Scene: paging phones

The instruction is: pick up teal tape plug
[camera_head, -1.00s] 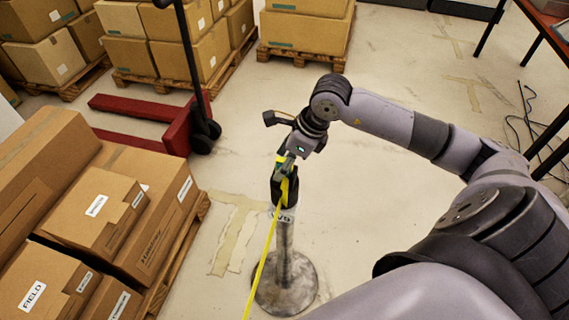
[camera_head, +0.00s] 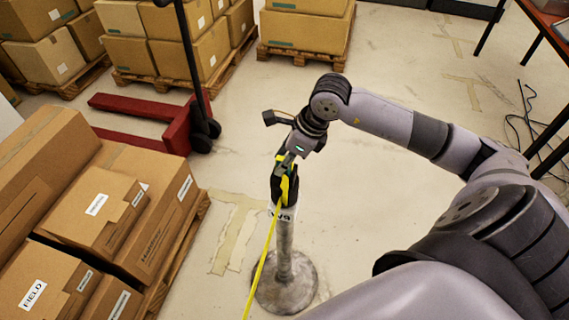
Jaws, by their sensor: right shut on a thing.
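A metal post (camera_head: 285,251) with a round base stands on the floor in the middle, with a black head (camera_head: 283,187) and a white label below it. A yellow tape (camera_head: 262,265) runs from the head down toward the lower edge. My right gripper (camera_head: 284,166) is at the top of the post head, shut on the tape's end piece. I cannot tell whether the plug is clear of the head. My left gripper is out of view.
Cartons on a pallet (camera_head: 180,243) stand close on the left. A red pallet truck (camera_head: 140,108) and more stacked cartons (camera_head: 190,58) are behind. A table (camera_head: 550,25) and black cables (camera_head: 525,125) are at right. The floor (camera_head: 380,200) right of the post is clear.

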